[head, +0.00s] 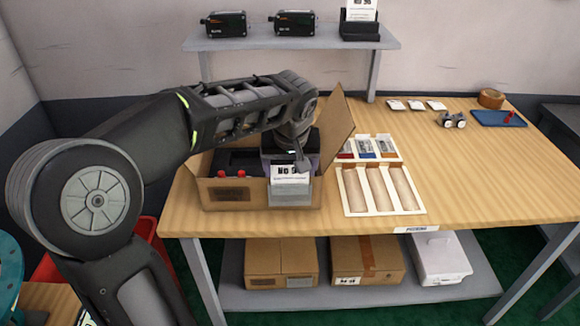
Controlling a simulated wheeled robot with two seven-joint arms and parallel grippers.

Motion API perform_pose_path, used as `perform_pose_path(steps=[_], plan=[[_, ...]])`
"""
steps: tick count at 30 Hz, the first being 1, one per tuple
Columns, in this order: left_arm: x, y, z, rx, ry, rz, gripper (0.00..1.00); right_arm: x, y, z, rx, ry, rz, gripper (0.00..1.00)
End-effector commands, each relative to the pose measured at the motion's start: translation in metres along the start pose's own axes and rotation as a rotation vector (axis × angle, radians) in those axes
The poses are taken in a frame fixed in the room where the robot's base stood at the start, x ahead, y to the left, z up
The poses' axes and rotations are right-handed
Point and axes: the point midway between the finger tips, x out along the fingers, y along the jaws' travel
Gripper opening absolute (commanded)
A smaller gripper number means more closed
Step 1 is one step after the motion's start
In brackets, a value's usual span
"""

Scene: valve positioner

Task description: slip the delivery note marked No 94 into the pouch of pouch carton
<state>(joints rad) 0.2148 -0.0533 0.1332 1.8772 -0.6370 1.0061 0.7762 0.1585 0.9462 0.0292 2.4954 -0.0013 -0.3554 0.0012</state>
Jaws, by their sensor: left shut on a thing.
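The pouch carton (230,195) is an open cardboard box at the front of the table. A grey pouch (290,193) is on the right part of its front face. A white delivery note (289,174) stands upright at the pouch's top edge. Its print starts with "No 9"; the last digit is not clear. Its lower end meets the pouch, and I cannot tell how far inside it is. My left gripper (301,162) is shut on the note from above, and the arm hides part of the carton's inside. My right gripper is not in view.
A raised cardboard flap (337,125) stands just right of the gripper. A compartment tray (352,191) lies right of the carton. White cards (417,105), a tape roll (491,98) and a blue tray (486,118) lie behind. A shelf (250,42) spans the back. The table's right front is clear.

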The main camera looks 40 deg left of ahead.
Motion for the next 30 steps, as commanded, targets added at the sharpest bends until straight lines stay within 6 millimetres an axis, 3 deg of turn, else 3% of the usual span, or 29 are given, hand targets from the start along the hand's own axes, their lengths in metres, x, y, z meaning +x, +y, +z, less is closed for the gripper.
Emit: perform_pose_path(steps=[8,9,16,25,30], plan=[[0.008,0.0,0.003,0.0,0.0,0.0,0.42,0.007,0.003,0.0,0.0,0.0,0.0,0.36],[0.008,0.0,0.003,0.0,0.0,0.0,0.8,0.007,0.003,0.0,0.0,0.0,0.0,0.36],[0.007,0.0,0.003,0.0,0.0,0.0,0.98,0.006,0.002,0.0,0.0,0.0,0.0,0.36],[0.007,0.0,0.003,0.0,0.0,0.0,1.0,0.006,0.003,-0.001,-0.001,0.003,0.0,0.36],[-0.007,0.0,0.002,-0.001,0.003,0.001,1.0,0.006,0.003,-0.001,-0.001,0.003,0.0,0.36]])
